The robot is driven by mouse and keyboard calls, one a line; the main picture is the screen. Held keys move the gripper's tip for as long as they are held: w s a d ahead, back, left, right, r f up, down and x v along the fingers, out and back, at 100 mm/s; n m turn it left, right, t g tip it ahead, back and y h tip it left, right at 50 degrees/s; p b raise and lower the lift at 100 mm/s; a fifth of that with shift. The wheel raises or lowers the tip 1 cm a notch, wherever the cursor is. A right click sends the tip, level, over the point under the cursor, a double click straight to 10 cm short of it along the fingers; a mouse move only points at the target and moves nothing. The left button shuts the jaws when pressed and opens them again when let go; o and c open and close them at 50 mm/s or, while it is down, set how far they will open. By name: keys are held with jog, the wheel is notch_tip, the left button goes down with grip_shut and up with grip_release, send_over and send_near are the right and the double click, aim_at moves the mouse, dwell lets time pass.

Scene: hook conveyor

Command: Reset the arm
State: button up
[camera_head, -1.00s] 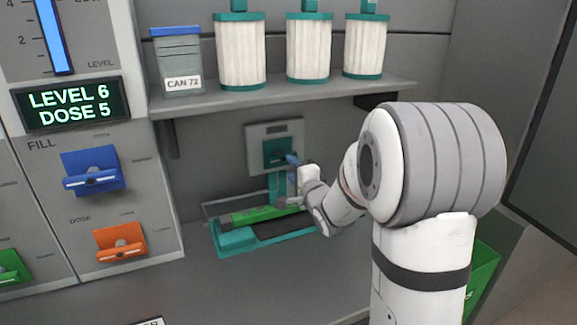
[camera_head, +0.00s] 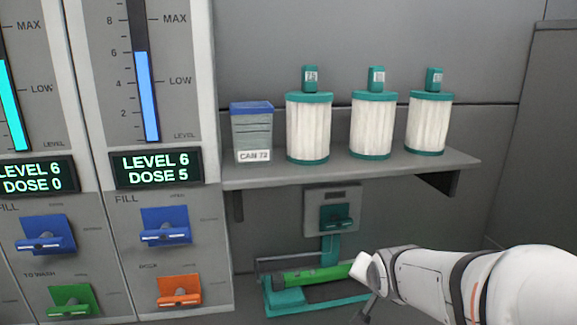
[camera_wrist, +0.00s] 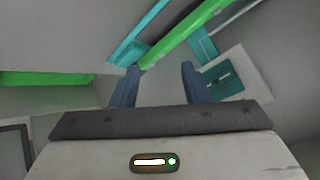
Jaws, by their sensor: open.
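My gripper (camera_wrist: 158,88) is open in the wrist view, with its two blue-grey fingers apart and nothing held between them. Beyond the fingers lie a long green bar (camera_wrist: 185,35) and a teal piece (camera_wrist: 138,35). In the head view my white arm comes in from the lower right, and its wrist end is near the right end of the green bar (camera_head: 310,275). The bar lies in a teal tray (camera_head: 285,303) under the shelf. The fingers themselves are hidden in the head view.
A shelf (camera_head: 350,172) holds CAN 72 (camera_head: 252,133) and white cylinders (camera_head: 308,128) with teal caps. A wall unit with a teal lever (camera_head: 335,216) is below it. At left are panels with blue levers (camera_head: 165,227), an orange lever (camera_head: 179,291) and a green lever (camera_head: 75,300).

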jog(key=s+a+r+n+g+p, duration=0.1)
jog(key=s+n+g, duration=0.2)
jog(key=s, duration=0.5)
jog(key=s+a+n+g+p, duration=0.1)
jog(key=s+n+g, duration=0.2)
jog(key=s, duration=0.6)
jog(key=shift+a+r+n+y+p, duration=0.3)
jog(key=shift+a+r+y+p, duration=0.05)
jog(key=shift+a+y+p, duration=0.05)
